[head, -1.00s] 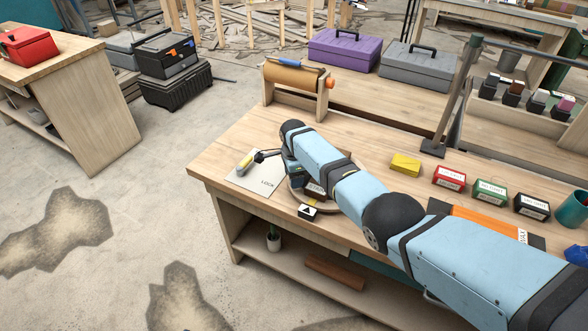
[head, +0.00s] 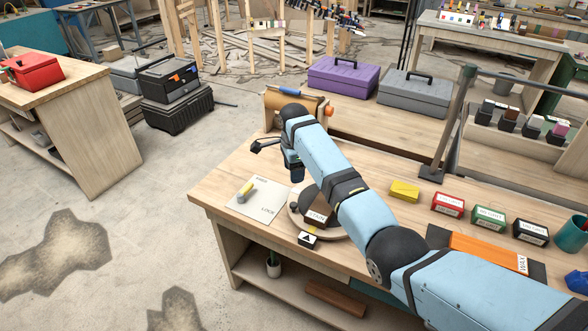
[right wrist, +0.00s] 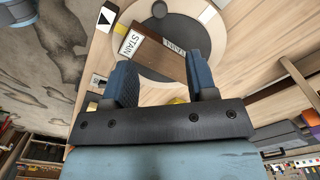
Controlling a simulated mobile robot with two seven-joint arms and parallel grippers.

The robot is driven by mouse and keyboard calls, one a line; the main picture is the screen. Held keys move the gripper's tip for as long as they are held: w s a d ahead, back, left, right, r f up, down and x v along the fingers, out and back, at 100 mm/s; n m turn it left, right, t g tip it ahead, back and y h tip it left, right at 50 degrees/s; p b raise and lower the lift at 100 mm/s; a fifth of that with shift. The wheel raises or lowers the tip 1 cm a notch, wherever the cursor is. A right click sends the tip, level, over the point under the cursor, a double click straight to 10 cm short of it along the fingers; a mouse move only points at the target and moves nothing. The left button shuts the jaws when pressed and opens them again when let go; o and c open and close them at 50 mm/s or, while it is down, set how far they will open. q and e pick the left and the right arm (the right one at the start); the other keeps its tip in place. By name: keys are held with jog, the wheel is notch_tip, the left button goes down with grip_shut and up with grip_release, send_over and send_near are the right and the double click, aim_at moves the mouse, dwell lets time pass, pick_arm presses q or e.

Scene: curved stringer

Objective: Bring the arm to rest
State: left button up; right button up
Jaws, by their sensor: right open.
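My right arm reaches in from the lower right of the head view, over the wooden workbench (head: 236,163). My right gripper (head: 278,158) is above the bench near its far left side. In the right wrist view the gripper (right wrist: 160,68) has its two blue fingers apart, with nothing held between them. Beyond the fingers, a brown block (right wrist: 158,58) marked STAIN lies on a round turntable (right wrist: 212,72). The block also shows in the head view (head: 317,218), partly hidden by my arm. My left gripper is not in view.
A pale sheet (head: 262,209) with a yellow-and-grey stick (head: 245,190) lies left of the turntable. A roll stand (head: 274,101) stands behind the arm. A yellow block (head: 404,191), several labelled boxes and an orange block (head: 487,252) lie right. A post (head: 452,128) rises behind.

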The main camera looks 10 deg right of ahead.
dwell(0.3)
jog(key=s+d+f+n, duration=0.1)
jog(key=s+f, duration=0.2)
jog(key=s+d+f+n, duration=0.2)
jog(key=s+f, duration=0.1)
jog(key=s, duration=0.1)
jog(key=s+d+f+n+y, duration=0.1)
jog(key=s+d+f, duration=0.1)
jog(key=s+f, duration=0.1)
jog(key=shift+s+d+f+t, duration=0.2)
jog(key=shift+s+f+t, duration=0.15)
jog(key=shift+f, duration=0.25)
jog(key=s+d+f+n+t, duration=0.1)
jog(key=s+d+n, duration=0.35)
jog(key=s, duration=0.75)
jog(key=s+d+f+n+t, duration=0.1)
jog(key=s+d+n, duration=0.35)
jog(key=s, duration=0.75)
jog(key=s+d+r+n, duration=0.2)
jog(key=s+r, duration=0.2)
jog(key=s, duration=0.4)
jog(key=s+d+r+n, duration=0.3)
jog(key=s+r, duration=0.1)
jog(key=s, duration=0.3)
jog(key=w+a+f+t+y+p, duration=0.2)
jog(key=w+a+f+t+p, duration=0.3)
jog(key=f+t, duration=0.3)
jog(key=shift+w+a+f+n+p, duration=0.2)
jog(key=shift+w+a+n+p, duration=0.15)
jog(key=shift+w+a, duration=0.4)
